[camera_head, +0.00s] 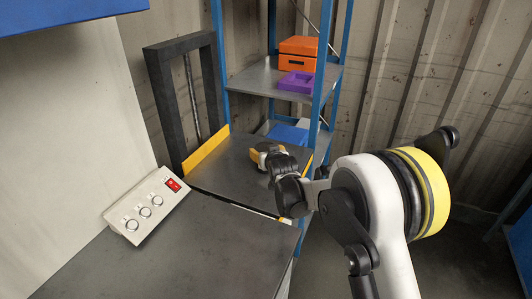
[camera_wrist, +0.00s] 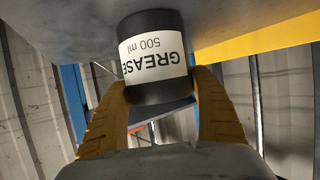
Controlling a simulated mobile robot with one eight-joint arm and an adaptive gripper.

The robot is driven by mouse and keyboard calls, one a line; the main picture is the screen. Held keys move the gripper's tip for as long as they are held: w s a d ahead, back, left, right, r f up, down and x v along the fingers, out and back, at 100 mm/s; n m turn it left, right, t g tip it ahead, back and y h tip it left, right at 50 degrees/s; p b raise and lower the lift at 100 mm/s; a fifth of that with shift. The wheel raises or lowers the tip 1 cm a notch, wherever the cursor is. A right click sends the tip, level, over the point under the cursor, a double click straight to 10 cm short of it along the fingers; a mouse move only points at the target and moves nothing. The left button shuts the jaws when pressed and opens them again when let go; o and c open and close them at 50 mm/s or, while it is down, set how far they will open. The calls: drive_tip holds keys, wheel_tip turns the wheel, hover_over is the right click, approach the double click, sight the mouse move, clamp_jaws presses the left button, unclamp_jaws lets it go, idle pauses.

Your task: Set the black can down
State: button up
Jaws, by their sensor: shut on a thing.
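The black can (camera_wrist: 155,93) has a white label reading "GREASE 500 ml". In the wrist view it sits between the two yellow fingers of my gripper (camera_wrist: 160,100), which is shut on it. The label reads upside down, and the grey surface fills the top of that picture, so the can looks upright. In the head view my gripper (camera_head: 260,155) is low over the far grey worktop (camera_head: 228,172). The can is too small and covered to make out there. I cannot tell whether its base touches the worktop.
A yellow strip (camera_head: 205,152) and a dark upright frame (camera_head: 160,110) border the worktop's left. A control box (camera_head: 146,206) with a red switch stands nearer. Behind is a blue shelf rack (camera_head: 322,70) with an orange box (camera_head: 298,54) and a purple bin (camera_head: 297,82).

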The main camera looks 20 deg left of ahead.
drive_tip(key=shift+f, duration=0.1)
drive_tip(key=o, duration=1.4)
drive_tip(key=shift+o, duration=0.2)
drive_tip(key=shift+s+d+r, duration=0.1)
drive_tip(key=shift+s+r, duration=0.05)
drive_tip(key=shift+r, duration=0.1)
drive_tip(key=p+v, duration=0.3)
drive_tip(key=v, duration=0.8)
drive_tip(key=shift+s+d, duration=0.15)
drive_tip(key=shift+s, duration=0.15)
